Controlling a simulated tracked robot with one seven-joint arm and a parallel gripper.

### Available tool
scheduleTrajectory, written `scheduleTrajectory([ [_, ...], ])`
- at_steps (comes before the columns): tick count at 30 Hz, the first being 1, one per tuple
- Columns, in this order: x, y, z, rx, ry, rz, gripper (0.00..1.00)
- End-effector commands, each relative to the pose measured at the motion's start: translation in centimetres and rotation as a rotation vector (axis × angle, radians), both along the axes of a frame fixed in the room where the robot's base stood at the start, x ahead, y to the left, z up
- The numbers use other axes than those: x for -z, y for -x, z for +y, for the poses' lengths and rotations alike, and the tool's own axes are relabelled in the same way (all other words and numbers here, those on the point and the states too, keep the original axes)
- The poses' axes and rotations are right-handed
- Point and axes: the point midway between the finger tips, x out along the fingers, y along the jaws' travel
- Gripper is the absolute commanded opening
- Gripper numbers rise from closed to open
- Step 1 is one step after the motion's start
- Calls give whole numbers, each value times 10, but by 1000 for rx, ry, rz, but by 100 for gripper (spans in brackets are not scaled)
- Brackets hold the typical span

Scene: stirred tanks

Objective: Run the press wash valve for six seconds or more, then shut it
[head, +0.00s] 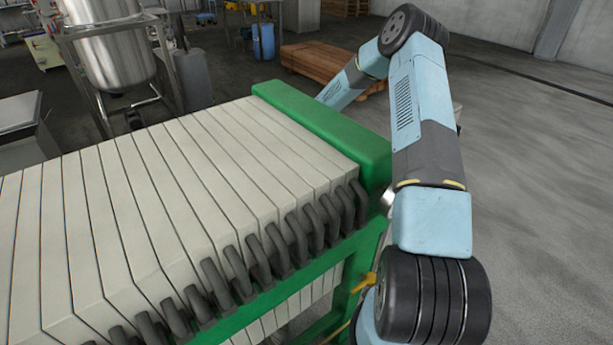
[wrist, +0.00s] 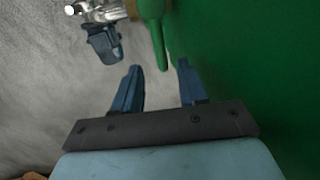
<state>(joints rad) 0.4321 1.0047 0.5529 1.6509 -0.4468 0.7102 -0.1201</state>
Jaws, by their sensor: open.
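The filter press shows in the head view as a long row of pale plates (head: 165,185) in a green frame (head: 335,130). In the wrist view, a green tapered lever (wrist: 153,28) reaches down from the top edge, beside a shiny metal fitting (wrist: 100,10) with a blue part (wrist: 103,43) under it. I take the lever for the wash valve's handle, but no label shows. My gripper (wrist: 159,65) is open and empty, its two blue fingers to either side of the lever's tip. Whether they touch it I cannot tell. The head view hides my gripper behind my arm.
A green panel (wrist: 260,70) stands close along my gripper's right side in the wrist view. A small yellow fitting (head: 366,282) sits by the frame below my arm. A steel tank (head: 108,45) and wooden pallets (head: 325,62) stand farther back. The floor at right is clear.

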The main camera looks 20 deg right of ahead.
Motion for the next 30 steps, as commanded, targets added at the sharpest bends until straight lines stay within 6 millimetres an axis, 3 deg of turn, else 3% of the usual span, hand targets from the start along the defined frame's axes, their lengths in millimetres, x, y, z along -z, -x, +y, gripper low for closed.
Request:
scheduleTrajectory([
  [3,18,2,4,-1,0,2,42],
  [9,36,3,6,1,0,1,42],
  [21,41,3,7,0,0,0,41],
  [30,41,3,7,0,0,0,12],
])
